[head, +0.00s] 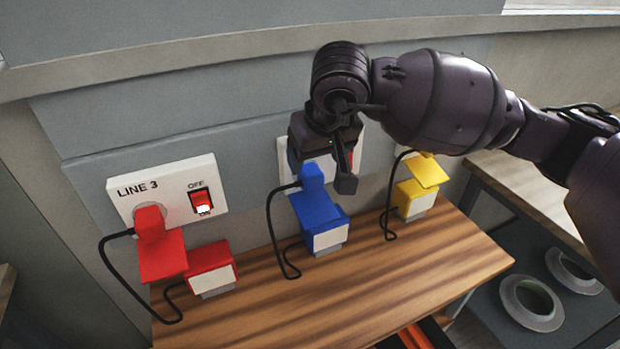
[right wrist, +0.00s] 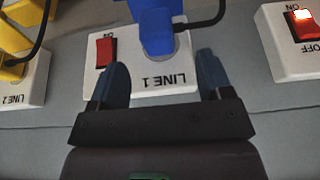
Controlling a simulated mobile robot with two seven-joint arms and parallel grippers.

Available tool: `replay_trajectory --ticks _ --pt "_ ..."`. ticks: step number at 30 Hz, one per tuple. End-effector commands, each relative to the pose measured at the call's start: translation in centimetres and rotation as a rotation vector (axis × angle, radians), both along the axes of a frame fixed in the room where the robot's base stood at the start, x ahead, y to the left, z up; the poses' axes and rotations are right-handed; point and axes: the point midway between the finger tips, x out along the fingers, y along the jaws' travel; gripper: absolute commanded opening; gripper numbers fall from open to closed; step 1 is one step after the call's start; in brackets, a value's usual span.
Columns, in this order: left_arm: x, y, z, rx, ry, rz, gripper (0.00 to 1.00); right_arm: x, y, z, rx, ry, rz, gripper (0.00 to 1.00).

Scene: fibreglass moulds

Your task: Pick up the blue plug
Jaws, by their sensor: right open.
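The blue plug (head: 312,177) sits in the white LINE 1 wall plate, with a blue flap below it and a black cord looping down its left side. In the right wrist view the blue plug (right wrist: 158,32) is just ahead of the fingertips, roughly centred between them. My right gripper (head: 320,172) is at the plate, close around or above the plug; it also shows in the right wrist view (right wrist: 161,64) with its fingers apart and nothing between them. It hides most of the plate in the head view. My left gripper is not in view.
A red plug (head: 150,224) sits in the LINE 3 plate (head: 172,178) at left. A yellow plug (head: 427,168) is at right. Red, blue (head: 322,236) and yellow blocks stand on the wooden shelf (head: 350,290). The LINE 1 red switch (right wrist: 105,50) is beside the blue plug.

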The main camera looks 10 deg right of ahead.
Motion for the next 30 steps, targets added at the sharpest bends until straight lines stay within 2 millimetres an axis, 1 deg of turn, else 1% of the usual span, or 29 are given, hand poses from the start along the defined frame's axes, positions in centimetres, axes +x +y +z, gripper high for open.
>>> replay_trajectory --ticks 1,8,15,18,21,27,28,30 --pt "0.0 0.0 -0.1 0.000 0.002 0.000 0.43 0.2 0.1 -0.6 0.001 0.003 -0.001 0.72" --pt "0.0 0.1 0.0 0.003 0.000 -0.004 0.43 0.6 0.0 -1.8 0.001 0.002 -0.001 0.72" --pt "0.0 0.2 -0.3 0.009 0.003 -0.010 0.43 1.7 -0.1 -4.9 0.003 0.004 -0.002 0.72" --pt "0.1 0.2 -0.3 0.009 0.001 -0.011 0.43 2.0 -0.1 -5.8 0.002 0.002 0.000 0.72" --pt "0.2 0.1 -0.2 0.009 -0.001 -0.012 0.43 2.2 0.0 -6.1 0.001 -0.001 0.000 0.72" --pt "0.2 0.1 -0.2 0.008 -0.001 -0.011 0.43 2.2 0.0 -6.0 0.001 -0.002 0.000 0.72" --pt "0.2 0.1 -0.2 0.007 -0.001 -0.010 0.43 2.2 0.0 -6.0 0.001 -0.002 0.000 0.71" --pt "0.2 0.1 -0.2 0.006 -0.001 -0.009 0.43 2.2 0.0 -6.0 0.001 -0.002 0.000 0.60"
